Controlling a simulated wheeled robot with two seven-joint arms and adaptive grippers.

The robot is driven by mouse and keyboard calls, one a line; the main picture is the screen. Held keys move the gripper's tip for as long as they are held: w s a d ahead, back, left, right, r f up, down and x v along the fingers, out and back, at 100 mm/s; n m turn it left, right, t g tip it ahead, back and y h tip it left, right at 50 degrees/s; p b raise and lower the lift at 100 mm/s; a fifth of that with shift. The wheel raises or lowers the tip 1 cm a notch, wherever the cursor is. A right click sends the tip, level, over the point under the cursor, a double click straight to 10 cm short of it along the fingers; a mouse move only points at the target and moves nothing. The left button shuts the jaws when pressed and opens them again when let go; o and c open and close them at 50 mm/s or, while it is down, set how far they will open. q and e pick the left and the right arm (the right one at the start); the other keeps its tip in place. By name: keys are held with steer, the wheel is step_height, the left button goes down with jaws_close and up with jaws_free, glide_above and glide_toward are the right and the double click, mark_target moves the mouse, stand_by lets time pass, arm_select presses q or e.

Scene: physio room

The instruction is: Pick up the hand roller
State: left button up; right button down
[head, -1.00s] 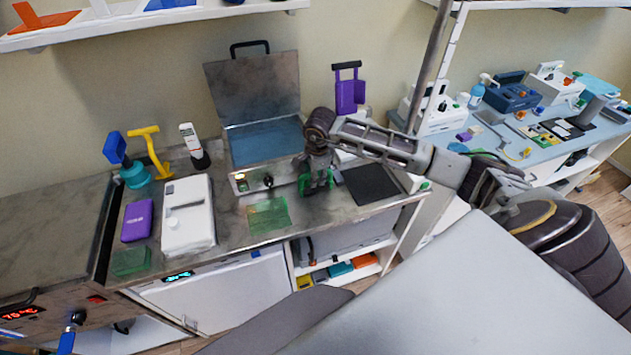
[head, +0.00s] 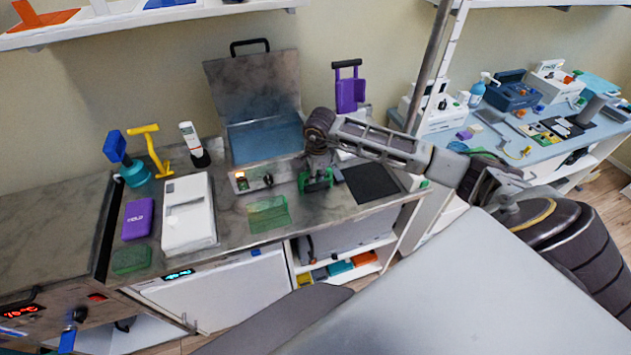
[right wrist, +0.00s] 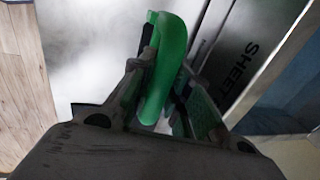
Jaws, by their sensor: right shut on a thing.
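My right gripper (head: 316,183) is low over the counter, just in front of the open metal case. In the right wrist view its fingers (right wrist: 166,98) are closed around a smooth, curved, bright green thing (right wrist: 166,55), which appears to be the hand roller. My left gripper is not in view.
The open metal case (head: 255,75) stands behind the gripper. A dark pad (head: 371,183) lies to its right and a green mesh piece (head: 268,214) to its left. A white device (head: 188,225), a purple box (head: 138,218) and a yellow T-shaped tool (head: 150,148) are farther left.

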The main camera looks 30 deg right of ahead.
steer(key=shift+r, duration=0.2)
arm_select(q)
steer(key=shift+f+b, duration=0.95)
arm_select(e)
steer(key=shift+r, duration=4.85)
